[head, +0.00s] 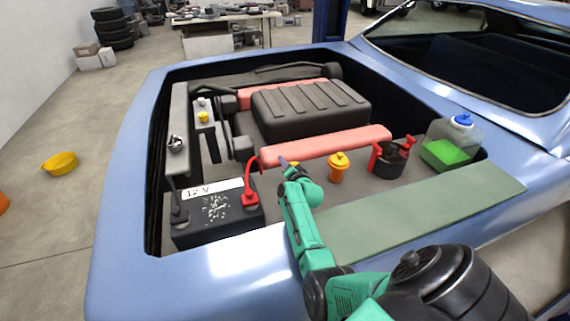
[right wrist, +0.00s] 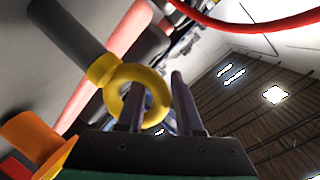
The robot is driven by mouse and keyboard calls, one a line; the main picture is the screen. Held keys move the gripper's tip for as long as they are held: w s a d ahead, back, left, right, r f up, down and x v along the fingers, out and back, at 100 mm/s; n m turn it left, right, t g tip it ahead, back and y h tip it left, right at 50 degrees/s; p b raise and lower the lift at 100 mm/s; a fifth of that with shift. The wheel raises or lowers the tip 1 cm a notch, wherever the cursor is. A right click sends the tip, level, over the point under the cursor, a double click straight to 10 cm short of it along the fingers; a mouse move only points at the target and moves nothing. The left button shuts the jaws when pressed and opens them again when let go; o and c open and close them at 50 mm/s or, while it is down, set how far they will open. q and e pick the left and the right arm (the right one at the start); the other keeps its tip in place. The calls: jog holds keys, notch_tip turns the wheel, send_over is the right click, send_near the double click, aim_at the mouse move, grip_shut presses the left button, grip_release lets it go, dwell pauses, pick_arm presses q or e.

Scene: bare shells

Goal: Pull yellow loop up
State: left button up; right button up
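The yellow loop (right wrist: 162,92) is a ring on the end of a dark grey stem in the right wrist view. In the head view it is mostly hidden by my right gripper (head: 284,162); only a small yellow spot shows there. In the right wrist view the two fingers of the right gripper (right wrist: 160,95) stand apart. One finger shows within the ring's opening and the other is outside, so the ring's near side lies between them. I cannot tell whether the fingers touch the ring. My left gripper is out of view.
A black 12 V battery (head: 215,218) with a red clamp (head: 249,197) stands left of the gripper. An orange filler with a yellow cap (head: 338,160) is close on the right. A red bar (head: 335,144) lies behind. A green panel (head: 420,212) lies in front.

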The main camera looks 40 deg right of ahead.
jog(key=shift+d+r, duration=0.1)
grip_shut()
jog(key=shift+w, duration=0.1)
dwell(1.3)
